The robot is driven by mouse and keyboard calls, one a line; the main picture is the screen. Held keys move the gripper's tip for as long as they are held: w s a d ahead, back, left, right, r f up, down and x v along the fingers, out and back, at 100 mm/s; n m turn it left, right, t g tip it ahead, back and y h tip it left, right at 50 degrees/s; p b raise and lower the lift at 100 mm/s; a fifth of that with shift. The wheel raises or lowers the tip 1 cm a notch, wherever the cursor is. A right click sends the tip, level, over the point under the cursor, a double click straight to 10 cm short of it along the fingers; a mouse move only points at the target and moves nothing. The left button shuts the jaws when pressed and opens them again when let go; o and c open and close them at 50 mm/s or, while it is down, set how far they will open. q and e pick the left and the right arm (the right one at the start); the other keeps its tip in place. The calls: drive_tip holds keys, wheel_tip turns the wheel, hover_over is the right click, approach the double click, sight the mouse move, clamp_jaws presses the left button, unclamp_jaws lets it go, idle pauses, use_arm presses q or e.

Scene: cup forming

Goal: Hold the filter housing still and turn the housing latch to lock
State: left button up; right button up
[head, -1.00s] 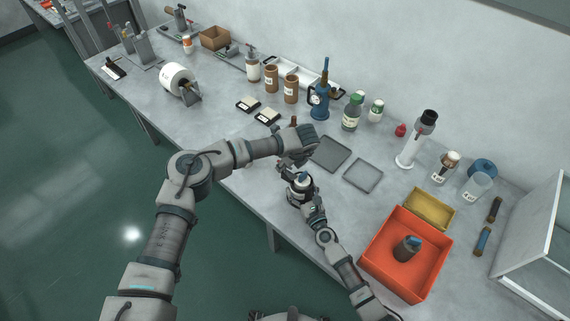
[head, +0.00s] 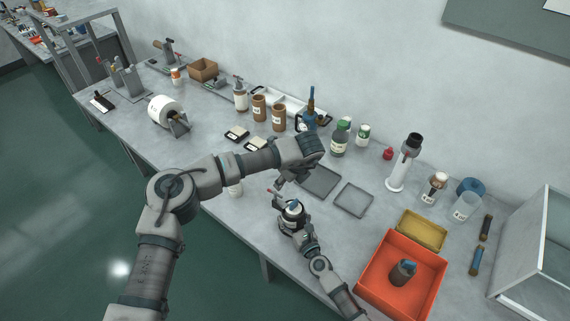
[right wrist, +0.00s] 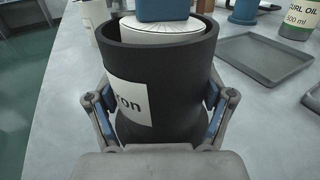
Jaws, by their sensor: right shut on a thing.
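The filter housing (right wrist: 160,75) is a black, open-topped cylinder with a white label; it stands upright. A white disc (right wrist: 158,30) sits inside its rim. The blue housing latch (right wrist: 163,10) is on top, cut off by the frame edge; it shows small in the head view (head: 294,204). My right gripper (right wrist: 160,125) is shut around the housing's lower body, one finger on each side. My left gripper (head: 279,187) is just above and behind the housing in the head view, apart from the latch. Its fingers are too small to read.
Two flat dark trays (head: 352,199) lie behind the housing. A red-orange bin (head: 365,262) with a dark, blue-topped part stands to the right, a yellow box (head: 422,232) behind it. Bottles and jars line the back.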

drive_tip(key=o, duration=1.5)
drive_tip(key=shift+c, duration=0.2)
